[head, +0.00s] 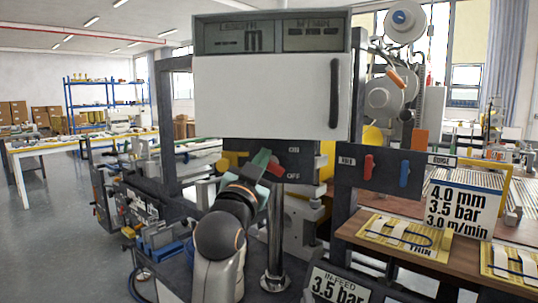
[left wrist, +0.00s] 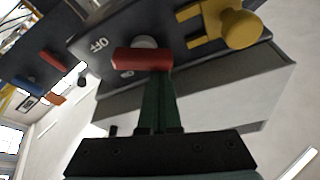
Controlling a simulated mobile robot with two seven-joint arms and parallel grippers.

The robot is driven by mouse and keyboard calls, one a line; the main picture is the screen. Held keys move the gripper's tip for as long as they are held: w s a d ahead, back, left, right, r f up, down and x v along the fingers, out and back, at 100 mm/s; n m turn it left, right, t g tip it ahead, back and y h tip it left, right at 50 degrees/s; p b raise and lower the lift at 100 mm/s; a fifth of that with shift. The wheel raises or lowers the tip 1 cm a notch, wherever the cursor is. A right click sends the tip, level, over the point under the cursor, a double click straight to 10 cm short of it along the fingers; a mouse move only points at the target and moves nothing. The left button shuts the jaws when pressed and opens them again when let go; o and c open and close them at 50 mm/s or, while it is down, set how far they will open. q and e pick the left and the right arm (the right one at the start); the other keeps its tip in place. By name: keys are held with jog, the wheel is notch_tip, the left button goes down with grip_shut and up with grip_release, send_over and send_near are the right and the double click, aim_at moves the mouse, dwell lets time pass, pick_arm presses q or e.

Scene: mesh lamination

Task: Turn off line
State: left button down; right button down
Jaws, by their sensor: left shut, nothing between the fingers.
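A dark switch panel (head: 305,160) with ON and OFF labels sits under the white box of the machine. Its red switch handle (head: 275,166) is partly hidden by my gripper in the head view and lies nearer the OFF label than the ON label. My left gripper (head: 262,163) is at the handle, with green fingers shut and nothing between them. In the left wrist view the red handle (left wrist: 142,60) lies across the tips of the shut fingers (left wrist: 156,78); I cannot tell whether they touch. My right gripper is not in view.
A yellow knob (left wrist: 240,28) is beside the red handle. The white box (head: 262,95) with a display hangs just above my gripper. To the right are a second panel (head: 385,172) with red and blue levers and a wooden table (head: 395,250) with yellow cards.

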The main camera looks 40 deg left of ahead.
pick_arm(q)
jog(key=n, duration=0.1)
jog(key=n+y, duration=0.1)
jog(key=n, duration=0.1)
jog(key=n+y+p, duration=0.1)
jog(key=shift+a+f+g, duration=0.2)
jog(key=shift+a+g, duration=0.05)
jog(key=shift+g, duration=0.05)
jog(key=shift+s+a+n, duration=0.1)
jog(key=shift+n, duration=0.3)
jog(key=shift+f+p, duration=0.15)
jog(key=shift+p, duration=0.2)
jog(key=shift+f, duration=0.1)
